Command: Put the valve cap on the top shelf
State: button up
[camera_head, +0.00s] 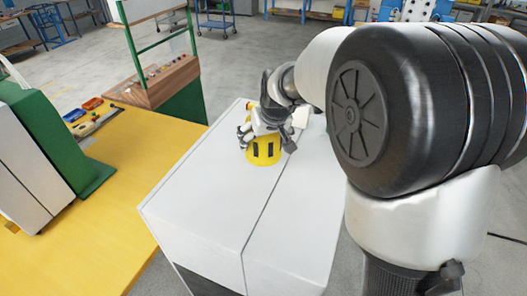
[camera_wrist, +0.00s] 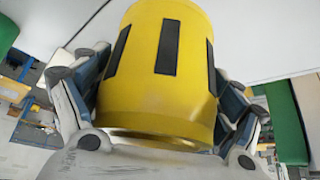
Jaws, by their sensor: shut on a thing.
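The valve cap is a yellow rounded cylinder with black slots. In the head view the cap (camera_head: 263,151) is at the middle, over the white cabinet top. My gripper (camera_head: 266,138) is shut on it, with fingers on its left and right sides. In the wrist view the cap (camera_wrist: 160,80) fills the middle, between the two fingers of my gripper (camera_wrist: 165,125). Whether the cap touches the cabinet top is hard to tell. No shelf can be clearly made out as the top shelf.
A green frame with a wooden box (camera_head: 160,82) stands behind. Grey floor lies beyond.

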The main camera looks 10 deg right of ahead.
jog(key=shift+f+b, duration=0.35)
jog(key=shift+f, duration=2)
jog(key=shift+f, duration=0.2)
jog(key=o, duration=1.1)
jog(key=shift+c, duration=0.2)
